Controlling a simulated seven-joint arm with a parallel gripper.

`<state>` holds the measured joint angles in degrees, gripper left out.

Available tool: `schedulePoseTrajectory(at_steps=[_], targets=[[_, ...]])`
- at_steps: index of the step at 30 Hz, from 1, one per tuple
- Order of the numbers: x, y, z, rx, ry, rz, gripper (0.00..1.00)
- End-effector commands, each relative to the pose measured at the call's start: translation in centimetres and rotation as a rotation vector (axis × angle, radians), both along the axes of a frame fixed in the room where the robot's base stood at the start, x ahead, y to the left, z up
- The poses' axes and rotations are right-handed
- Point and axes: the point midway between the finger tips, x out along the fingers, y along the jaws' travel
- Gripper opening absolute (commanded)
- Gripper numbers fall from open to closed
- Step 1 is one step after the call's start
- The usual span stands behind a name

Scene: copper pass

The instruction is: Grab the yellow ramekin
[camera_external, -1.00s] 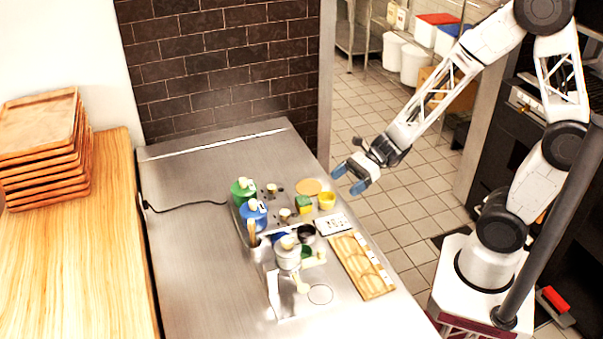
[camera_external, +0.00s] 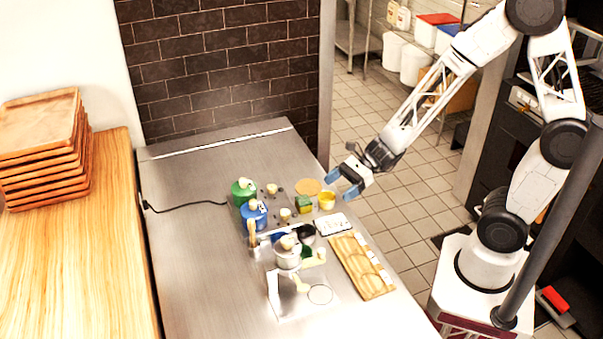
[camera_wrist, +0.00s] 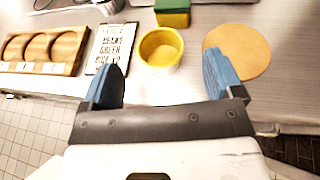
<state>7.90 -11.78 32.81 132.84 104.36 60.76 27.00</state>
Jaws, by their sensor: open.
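The yellow ramekin (camera_external: 327,201) stands upright on the steel counter near its right edge. In the wrist view the yellow ramekin (camera_wrist: 160,47) lies ahead of my gripper, between the lines of its two fingers and apart from them. My gripper (camera_external: 342,182) is open and empty, above and just to the right of the ramekin in the external view. Its blue fingertips (camera_wrist: 162,78) also show in the wrist view, spread wide. The inside of the ramekin looks empty.
A green and yellow sponge (camera_external: 304,204) sits left of the ramekin. A round tan disc (camera_external: 308,187) lies behind it. A lettered card (camera_external: 333,224) and a wooden board with round hollows (camera_external: 361,266) lie in front. Green and blue containers (camera_external: 254,214) stand farther left.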

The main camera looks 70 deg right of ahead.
Motion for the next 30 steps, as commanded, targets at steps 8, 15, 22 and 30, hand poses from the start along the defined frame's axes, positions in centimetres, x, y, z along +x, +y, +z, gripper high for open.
schedulePoseTrajectory(at_steps=[8, 15, 22, 30], targets=[[0.0, 0.0, 0.0, 0.000, 0.000, 0.000, 0.86], [0.3, 0.5, -0.3, 0.001, 0.001, 0.000, 0.86], [1.2, 2.0, -0.9, 0.002, 0.001, 0.002, 0.86], [2.3, 3.7, -1.8, 0.000, 0.001, 0.002, 0.86]])
